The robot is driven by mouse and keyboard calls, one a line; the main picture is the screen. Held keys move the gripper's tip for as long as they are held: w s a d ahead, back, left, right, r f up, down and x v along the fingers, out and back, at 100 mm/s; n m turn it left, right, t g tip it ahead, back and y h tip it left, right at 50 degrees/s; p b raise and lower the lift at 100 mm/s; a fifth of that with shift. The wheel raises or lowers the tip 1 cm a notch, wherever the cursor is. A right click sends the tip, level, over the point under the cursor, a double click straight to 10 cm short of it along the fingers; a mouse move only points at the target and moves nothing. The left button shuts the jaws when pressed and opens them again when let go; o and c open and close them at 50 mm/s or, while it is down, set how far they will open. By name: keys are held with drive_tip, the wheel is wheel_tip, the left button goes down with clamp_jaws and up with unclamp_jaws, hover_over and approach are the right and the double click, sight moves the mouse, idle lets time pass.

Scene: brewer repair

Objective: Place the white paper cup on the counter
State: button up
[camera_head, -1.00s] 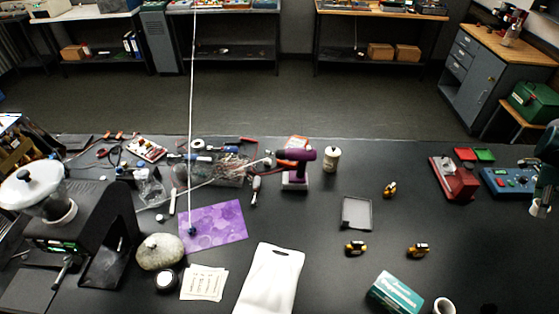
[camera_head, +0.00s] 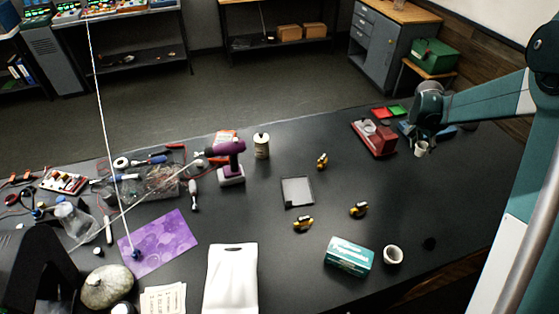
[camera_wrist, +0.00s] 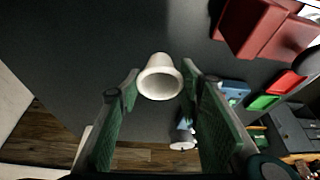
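My gripper (camera_head: 424,143) is at the right of the counter (camera_head: 330,235) in the head view, pointing down. It holds a small white cup (camera_head: 421,149), which looks upright with its rim toward the gripper. In the wrist view the white cup (camera_wrist: 160,60) sits between the two green-padded fingertips (camera_wrist: 160,72), touching on both sides. The cup looks held above the dark counter; its exact height is unclear. A second white cup (camera_head: 393,256) stands on the counter at the front right, beside a teal box (camera_head: 349,257).
A red device (camera_head: 375,139) lies just left of my gripper, with red and green trays (camera_head: 390,111) behind. Yellow-black pieces (camera_head: 359,209) and a grey tray (camera_head: 297,191) lie mid-counter. Bare counter shows between the red device and the second cup. The far-left side is cluttered.

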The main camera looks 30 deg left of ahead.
drive_tip(key=s+a+r+n+g+y, duration=0.1)
drive_tip(key=s+a+n+g+y, duration=0.2)
drive_tip(key=s+a+n, duration=2.2)
drive_tip(key=shift+s+r+n+g+y, duration=0.3)
drive_tip(key=shift+s+y, duration=0.4)
drive_tip(key=shift+y, duration=1.4)
approach(333, 188)
drive_tip(key=shift+a+r, duration=0.1)
drive_tip(key=shift+a, duration=0.7)
drive_tip(key=shift+f, duration=2.1)
drive_tip(key=shift+f, duration=0.1)
